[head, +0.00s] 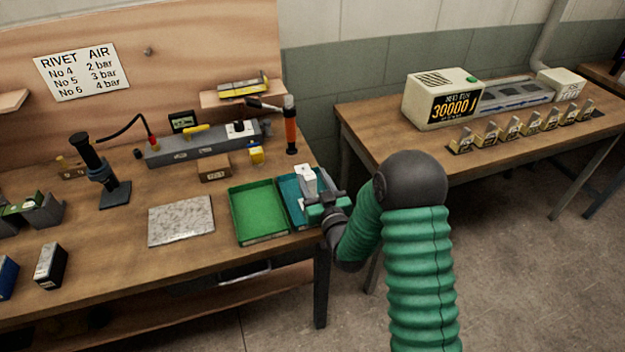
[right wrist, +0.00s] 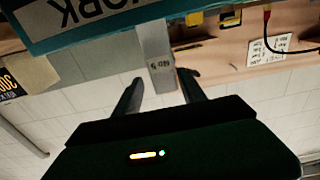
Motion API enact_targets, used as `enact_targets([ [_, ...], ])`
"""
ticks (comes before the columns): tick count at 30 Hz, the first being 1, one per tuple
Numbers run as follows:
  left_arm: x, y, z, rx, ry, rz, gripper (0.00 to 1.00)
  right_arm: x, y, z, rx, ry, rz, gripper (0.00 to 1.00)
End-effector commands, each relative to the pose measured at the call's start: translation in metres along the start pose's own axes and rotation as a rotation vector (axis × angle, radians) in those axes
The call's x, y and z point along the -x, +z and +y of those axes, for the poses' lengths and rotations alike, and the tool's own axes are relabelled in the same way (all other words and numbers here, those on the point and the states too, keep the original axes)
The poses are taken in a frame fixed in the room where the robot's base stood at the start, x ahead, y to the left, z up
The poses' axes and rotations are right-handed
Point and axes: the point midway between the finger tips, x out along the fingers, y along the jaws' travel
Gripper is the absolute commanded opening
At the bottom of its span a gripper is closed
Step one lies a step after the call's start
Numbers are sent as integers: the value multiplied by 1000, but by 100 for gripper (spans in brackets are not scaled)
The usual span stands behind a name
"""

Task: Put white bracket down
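The white bracket (head: 308,180) stands in the teal tray (head: 287,199) at the right end of the workbench. In the right wrist view, which is upside down, the bracket (right wrist: 159,58) bears the mark "No 5" and reaches from the tray marked WORK (right wrist: 100,24). My right gripper (head: 326,204) is right by the bracket. In the right wrist view its two fingers (right wrist: 162,82) are spread, with a gap visible on each side of the bracket. The bracket's foot is partly hidden in the head view. My left gripper is not in view.
An empty green tray (head: 257,211) adjoins the teal tray on the left. A speckled metal plate (head: 181,220) lies further left. A second table (head: 395,148) with a counter box stands to the right, across a gap.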

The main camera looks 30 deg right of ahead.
Motion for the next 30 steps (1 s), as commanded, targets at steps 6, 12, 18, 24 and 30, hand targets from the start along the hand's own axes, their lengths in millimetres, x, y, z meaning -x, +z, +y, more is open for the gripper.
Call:
enact_targets([
  [6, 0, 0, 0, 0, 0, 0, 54, 0, -1, -3, 2, -1, 1, 51],
  [12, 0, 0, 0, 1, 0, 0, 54, 9, -1, -1, 0, -1, -2, 51],
  [18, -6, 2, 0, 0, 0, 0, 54, 59, 1, 0, 0, 0, -4, 51],
  [24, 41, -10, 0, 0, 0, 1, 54, 98, -12, 0, -3, -1, -8, 51],
  [30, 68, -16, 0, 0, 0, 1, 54, 114, -7, -1, -2, -2, -6, 51],
])
